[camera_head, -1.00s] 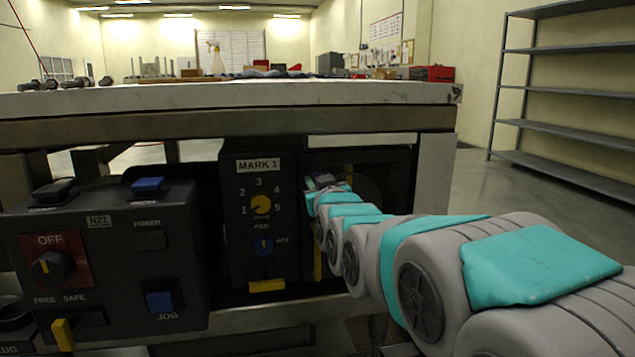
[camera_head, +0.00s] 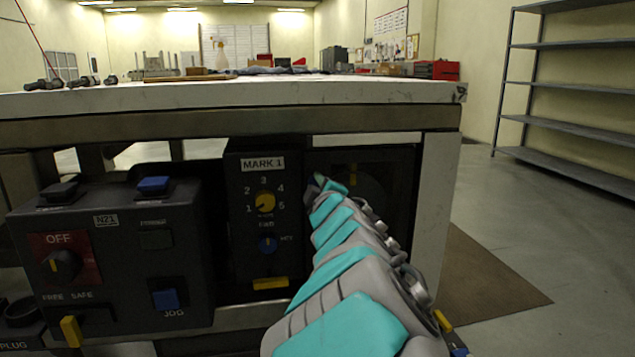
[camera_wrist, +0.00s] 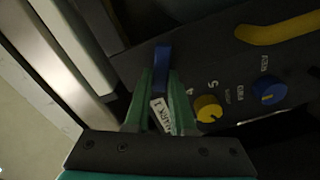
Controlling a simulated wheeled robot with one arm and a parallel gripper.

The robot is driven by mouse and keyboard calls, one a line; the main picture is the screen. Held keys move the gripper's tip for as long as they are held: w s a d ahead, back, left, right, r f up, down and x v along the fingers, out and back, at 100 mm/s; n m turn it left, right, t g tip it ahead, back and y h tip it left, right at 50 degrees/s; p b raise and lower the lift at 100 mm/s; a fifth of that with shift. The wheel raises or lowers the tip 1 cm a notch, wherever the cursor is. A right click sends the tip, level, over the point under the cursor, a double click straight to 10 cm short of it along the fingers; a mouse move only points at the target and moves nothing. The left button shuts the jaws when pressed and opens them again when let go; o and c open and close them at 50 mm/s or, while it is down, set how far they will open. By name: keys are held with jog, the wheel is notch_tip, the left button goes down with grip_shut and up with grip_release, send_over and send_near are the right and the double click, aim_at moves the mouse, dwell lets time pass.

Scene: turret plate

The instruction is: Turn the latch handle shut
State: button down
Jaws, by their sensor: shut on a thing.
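A blue bar (camera_wrist: 161,60), which appears to be the latch handle, stands between the green fingertips of my gripper (camera_wrist: 162,76) in the wrist view. The fingers are closed on it. In the head view my gripper (camera_head: 326,186) is at the left edge of a dark panel (camera_head: 398,180), just right of the MARK 1 panel (camera_head: 240,215). My arm covers much of that dark panel, so the bar's full shape and angle are hidden. A dark round part with a yellow mark (camera_head: 352,172) shows dimly behind the gripper.
A yellow knob (camera_head: 264,203) and a blue knob (camera_head: 267,244) sit close left of my gripper. A yellow bar (camera_wrist: 280,29) shows in the wrist view. A control box (camera_head: 120,240) stands farther left. The bench top (camera_head: 300,92) overhangs above. Open floor (camera_head: 540,240) lies right.

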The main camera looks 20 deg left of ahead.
jog(key=n, duration=0.5)
jog(key=shift+a+f, duration=0.1)
jog(key=shift+f, duration=0.2)
jog(key=shift+s+n, duration=0.1)
jog(key=shift+n, duration=0.2)
jog(key=c, duration=0.8)
grip_release()
jog(key=shift+o, duration=0.2)
